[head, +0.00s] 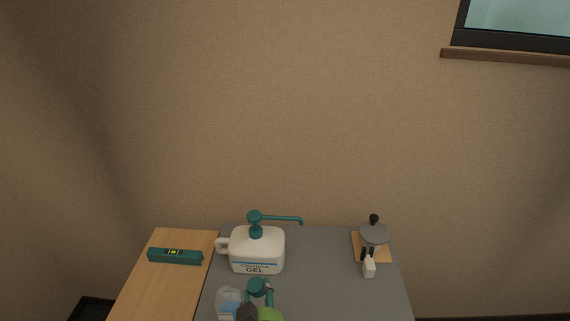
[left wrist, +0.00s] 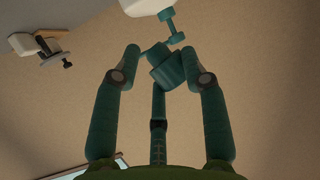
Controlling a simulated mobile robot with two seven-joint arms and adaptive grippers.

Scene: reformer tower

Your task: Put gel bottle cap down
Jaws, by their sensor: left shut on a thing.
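My left gripper (head: 259,289) is low in the head view, in front of the large white gel bottle (head: 257,251) with its teal pump. In the left wrist view the left gripper (left wrist: 163,72) is shut on a teal cap (left wrist: 168,69), held tilted between the fingertips. The cap is clear of the table. The large bottle's pump (left wrist: 176,37) shows behind the cap. A clear bottle with a blue label (head: 227,305) stands just left of the gripper; its top is hard to make out. My right gripper is in neither view.
A grey pot (head: 373,235) stands on a wooden board (head: 357,247) at the right, with a small white item (head: 369,269) in front. A teal level (head: 175,257) lies on the wooden tabletop (head: 152,287) at the left. The grey surface (head: 330,285) is clear between bottle and pot.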

